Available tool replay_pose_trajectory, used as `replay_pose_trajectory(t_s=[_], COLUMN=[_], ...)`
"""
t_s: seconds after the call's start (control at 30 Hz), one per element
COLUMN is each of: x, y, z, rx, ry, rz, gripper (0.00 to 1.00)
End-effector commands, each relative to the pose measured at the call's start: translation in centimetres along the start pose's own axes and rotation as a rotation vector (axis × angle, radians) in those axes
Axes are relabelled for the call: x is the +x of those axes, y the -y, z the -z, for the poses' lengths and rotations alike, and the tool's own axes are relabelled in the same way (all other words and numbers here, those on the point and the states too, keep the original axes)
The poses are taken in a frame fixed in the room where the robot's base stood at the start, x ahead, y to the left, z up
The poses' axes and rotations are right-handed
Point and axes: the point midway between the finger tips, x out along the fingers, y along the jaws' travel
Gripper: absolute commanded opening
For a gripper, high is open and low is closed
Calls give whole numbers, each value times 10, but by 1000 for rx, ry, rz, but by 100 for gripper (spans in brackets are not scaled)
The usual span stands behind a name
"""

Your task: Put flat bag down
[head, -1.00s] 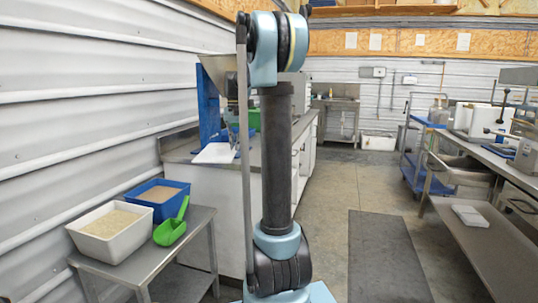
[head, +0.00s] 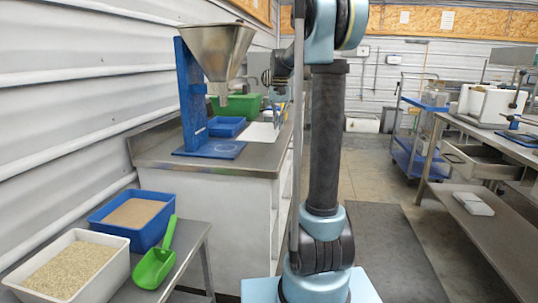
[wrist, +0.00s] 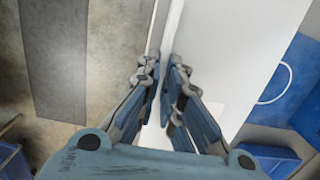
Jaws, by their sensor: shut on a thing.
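The flat bag (wrist: 238,45) is a large, plain white, flat shape in the wrist view, lying along the worktop's edge. It also shows in the head view as a thin white sheet (head: 260,133) at counter height, right of the blue stand. My gripper (wrist: 163,85) is shut on the bag at its left side in the wrist view. The fingers cover part of that side. I cannot tell whether the bag's underside touches the worktop. In the head view my arm hides most of the gripper.
A steel hopper (head: 216,50) stands on a blue stand (head: 194,95) on the counter (head: 160,155). A blue tray (head: 226,126) and a green bin (head: 237,106) are close by. Two filled tubs and a green scoop (head: 156,262) are on the low table at left. A dark mat (wrist: 55,60) lies on the floor.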

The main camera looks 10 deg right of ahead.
Motion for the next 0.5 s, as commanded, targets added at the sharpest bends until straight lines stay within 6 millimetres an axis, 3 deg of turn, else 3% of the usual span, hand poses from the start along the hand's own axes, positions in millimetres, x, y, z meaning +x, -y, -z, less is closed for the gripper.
replay_pose_trajectory(t_s=[0.37, 0.5], x=[0, 9], y=[-11, -12], z=[4, 6], rx=[15, 17], ry=[0, 0], rz=[1, 1], gripper=[0, 0])
